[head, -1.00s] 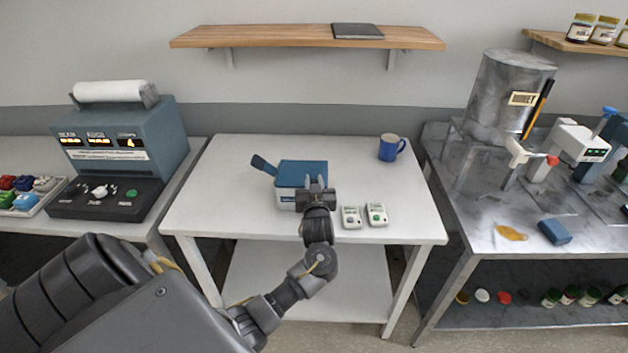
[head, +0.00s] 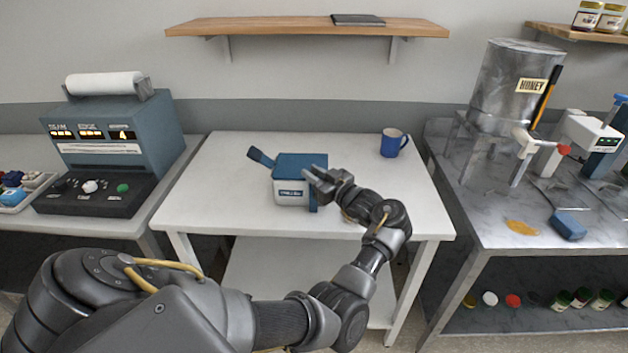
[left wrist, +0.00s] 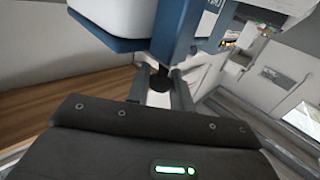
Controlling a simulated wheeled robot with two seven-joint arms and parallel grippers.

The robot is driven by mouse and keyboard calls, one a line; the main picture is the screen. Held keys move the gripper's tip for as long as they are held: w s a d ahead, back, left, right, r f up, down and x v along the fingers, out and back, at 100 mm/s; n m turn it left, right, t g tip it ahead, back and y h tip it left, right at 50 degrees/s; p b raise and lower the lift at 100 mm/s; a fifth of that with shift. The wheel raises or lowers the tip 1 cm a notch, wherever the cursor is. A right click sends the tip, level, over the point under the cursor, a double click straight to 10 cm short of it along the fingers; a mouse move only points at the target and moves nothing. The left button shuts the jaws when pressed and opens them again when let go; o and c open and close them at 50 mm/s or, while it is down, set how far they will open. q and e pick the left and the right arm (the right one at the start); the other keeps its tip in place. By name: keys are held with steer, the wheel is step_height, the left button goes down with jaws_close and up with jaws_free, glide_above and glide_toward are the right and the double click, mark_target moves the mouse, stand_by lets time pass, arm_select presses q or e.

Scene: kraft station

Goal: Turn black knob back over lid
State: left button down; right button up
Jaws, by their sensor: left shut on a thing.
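A white box (head: 288,192) with a blue lid (head: 300,163) sits on the white table. A blue flap (head: 260,156) sticks up and out on its left side. A blue strip (head: 313,197) hangs down at its right front. My left gripper (head: 316,178) is at the box's right side by this strip. In the left wrist view its fingers (left wrist: 160,88) are shut on a small dark round piece, seemingly the black knob (left wrist: 159,78), just below the blue strip (left wrist: 174,30). The gripper hides most of the knob. My right gripper is not in view.
A blue mug (head: 391,144) stands at the table's back right. The left of the white table (head: 215,190) is clear. A machine with a paper roll (head: 105,84) stands left; a steel honey tank (head: 512,88) stands right. A wooden shelf (head: 270,28) hangs behind.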

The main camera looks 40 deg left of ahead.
arm_select(q)
steer(key=shift+r, duration=0.15)
stand_by(0.3)
steer(key=c, duration=1.3)
jaws_free()
